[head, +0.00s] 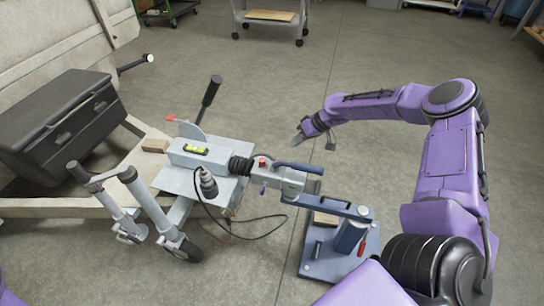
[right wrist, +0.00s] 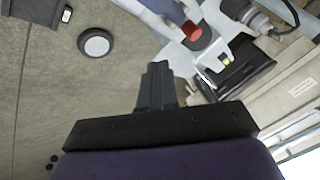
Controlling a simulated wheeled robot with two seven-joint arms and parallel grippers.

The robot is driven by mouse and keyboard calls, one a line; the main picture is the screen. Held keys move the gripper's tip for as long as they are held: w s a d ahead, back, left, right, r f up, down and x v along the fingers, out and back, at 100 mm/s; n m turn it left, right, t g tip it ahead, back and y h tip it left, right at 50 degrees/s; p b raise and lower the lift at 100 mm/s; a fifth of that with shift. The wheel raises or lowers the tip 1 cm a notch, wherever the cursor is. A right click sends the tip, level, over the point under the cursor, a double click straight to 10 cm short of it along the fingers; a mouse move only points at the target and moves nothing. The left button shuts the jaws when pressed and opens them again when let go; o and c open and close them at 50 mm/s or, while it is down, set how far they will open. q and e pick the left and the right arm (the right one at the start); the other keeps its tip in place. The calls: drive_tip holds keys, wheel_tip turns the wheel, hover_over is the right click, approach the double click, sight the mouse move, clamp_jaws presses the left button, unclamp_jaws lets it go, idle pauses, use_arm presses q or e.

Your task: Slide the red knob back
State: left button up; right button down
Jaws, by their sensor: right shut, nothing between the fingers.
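A small red knob (head: 262,162) sits on top of the grey trailer coupling (head: 292,178), just right of the black ribbed bellows. In the right wrist view a red cylinder (right wrist: 192,30), which looks like the same knob, stands beyond the fingertips, up and to the right. My right gripper (head: 297,143) is shut and empty. It is in the air behind and to the right of the knob, apart from it. Its closed fingers (right wrist: 157,85) also show in the right wrist view. My left gripper is not in view.
A blue lever (head: 298,167) lies along the coupling. A blue stand (head: 340,262) with a red handle (head: 362,247) is under its front end. Floor behind the coupling is clear.

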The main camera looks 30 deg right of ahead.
sight(263, 163)
drive_tip(key=w+a+f, duration=0.1)
drive_tip(key=a+f, duration=0.1)
drive_tip(key=w+a+f, duration=0.1)
drive_tip(key=a+f, duration=0.1)
drive_tip(key=w+a+f, duration=0.1)
drive_tip(key=a+f, duration=0.1)
drive_tip(key=a, duration=0.1)
drive_tip(key=shift+w+f+b, duration=0.1)
drive_tip(key=shift+w+b, duration=0.15)
drive_tip(key=shift+b, duration=0.1)
drive_tip(key=shift+a, duration=0.3)
drive_tip(key=shift+f, duration=0.1)
